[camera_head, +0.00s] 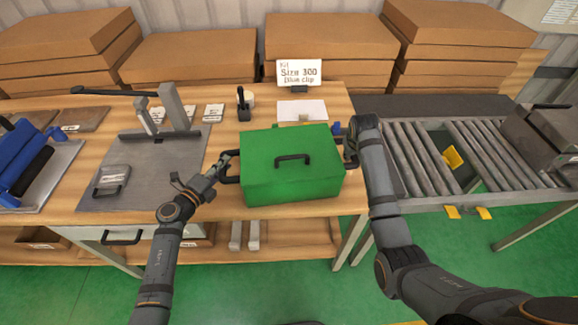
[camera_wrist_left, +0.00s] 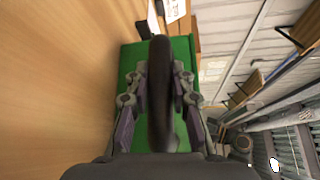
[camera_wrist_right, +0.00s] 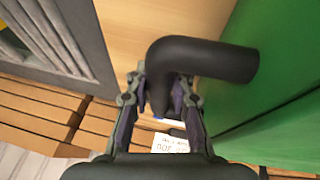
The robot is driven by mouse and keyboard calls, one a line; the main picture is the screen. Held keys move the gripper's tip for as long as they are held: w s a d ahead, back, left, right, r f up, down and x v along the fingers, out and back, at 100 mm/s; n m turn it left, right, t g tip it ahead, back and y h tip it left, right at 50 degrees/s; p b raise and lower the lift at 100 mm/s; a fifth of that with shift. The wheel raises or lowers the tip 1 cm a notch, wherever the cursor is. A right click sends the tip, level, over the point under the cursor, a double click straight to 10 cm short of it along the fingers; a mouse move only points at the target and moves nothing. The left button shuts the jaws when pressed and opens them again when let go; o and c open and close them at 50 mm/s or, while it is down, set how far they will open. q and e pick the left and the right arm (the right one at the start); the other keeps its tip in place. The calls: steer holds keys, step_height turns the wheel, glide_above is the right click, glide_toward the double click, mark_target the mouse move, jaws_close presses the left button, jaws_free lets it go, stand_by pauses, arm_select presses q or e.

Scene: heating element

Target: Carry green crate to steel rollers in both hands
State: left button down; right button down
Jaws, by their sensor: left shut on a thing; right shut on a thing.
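The green crate (camera_head: 275,182) is a closed box with a dark handle on its lid and a black handle on each side. In the head view it is at the front right of the wooden bench. My left gripper (camera_head: 228,166) is shut on its left side handle (camera_wrist_left: 160,95). My right gripper (camera_head: 350,152) is at its right side, shut on the right handle (camera_wrist_right: 200,62). Whether the crate touches the bench is hard to tell. The steel rollers (camera_head: 410,160) are to the right of the bench, past my right arm.
A grey mat with a metal fixture (camera_head: 170,110) lies left of the crate. A sign (camera_head: 299,72), a paper and a black pen holder (camera_head: 243,104) stand behind it. A grey machine (camera_head: 545,140) sits at the rollers' right end. Cardboard boxes (camera_head: 190,57) line the wall.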

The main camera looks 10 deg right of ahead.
stand_by(0.3)
